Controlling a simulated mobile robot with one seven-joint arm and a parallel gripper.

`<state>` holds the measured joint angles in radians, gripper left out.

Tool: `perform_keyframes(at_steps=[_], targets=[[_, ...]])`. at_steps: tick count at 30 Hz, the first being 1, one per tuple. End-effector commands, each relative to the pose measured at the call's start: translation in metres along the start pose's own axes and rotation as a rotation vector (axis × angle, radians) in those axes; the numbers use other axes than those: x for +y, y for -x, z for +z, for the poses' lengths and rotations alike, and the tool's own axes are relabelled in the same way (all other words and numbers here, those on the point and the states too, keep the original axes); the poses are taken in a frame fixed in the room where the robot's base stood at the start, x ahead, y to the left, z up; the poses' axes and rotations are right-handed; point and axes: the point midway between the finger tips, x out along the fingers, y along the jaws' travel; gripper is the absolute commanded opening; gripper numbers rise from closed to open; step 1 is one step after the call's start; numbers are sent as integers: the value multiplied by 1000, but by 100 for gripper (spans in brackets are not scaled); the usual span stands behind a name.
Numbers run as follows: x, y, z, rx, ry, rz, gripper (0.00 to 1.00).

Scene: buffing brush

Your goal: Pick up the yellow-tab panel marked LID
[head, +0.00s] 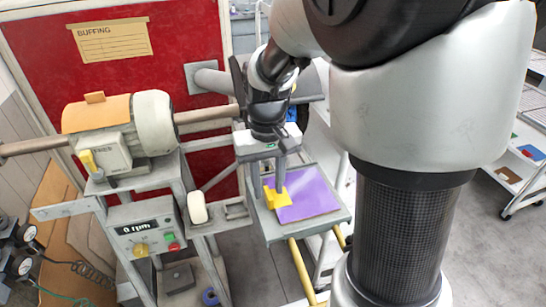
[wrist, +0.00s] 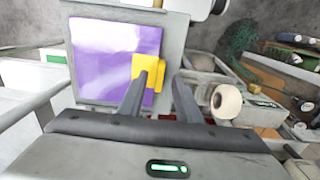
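A flat purple panel (head: 312,196) with a yellow tab (head: 277,198) at its left edge lies on a grey tray-like stand (head: 336,216). No LID marking is legible. In the wrist view the purple panel (wrist: 105,55) and yellow tab (wrist: 155,72) lie beyond my fingers. My gripper (head: 267,187) points down at the tab, its fingers apart. In the wrist view my gripper (wrist: 167,78) has one fingertip overlapping the tab and the other to the right of it. I cannot tell whether either finger touches the tab.
A buffing machine (head: 110,130) with a long spindle stands left of my gripper on a grey frame. A control box reading 0 rpm (head: 145,235) is below it. A white roller-like part (head: 197,208) is close left of the stand. Yellow rails (head: 301,268) run below the stand.

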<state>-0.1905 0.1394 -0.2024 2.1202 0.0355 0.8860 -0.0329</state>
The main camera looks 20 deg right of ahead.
Motion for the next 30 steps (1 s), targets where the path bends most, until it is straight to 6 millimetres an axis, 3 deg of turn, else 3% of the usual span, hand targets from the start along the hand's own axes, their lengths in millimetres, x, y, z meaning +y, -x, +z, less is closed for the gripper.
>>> perform_keyframes(at_steps=[4, 12, 18, 26, 30], targets=[[0, -16, 0, 0, -1, 0, 31], [0, -18, 0, 1, -1, -1, 30], [0, -17, 0, 1, 0, -1, 0], [0, -17, 0, 2, 0, 0, 0], [0, -7, -1, 3, 0, -1, 0]])
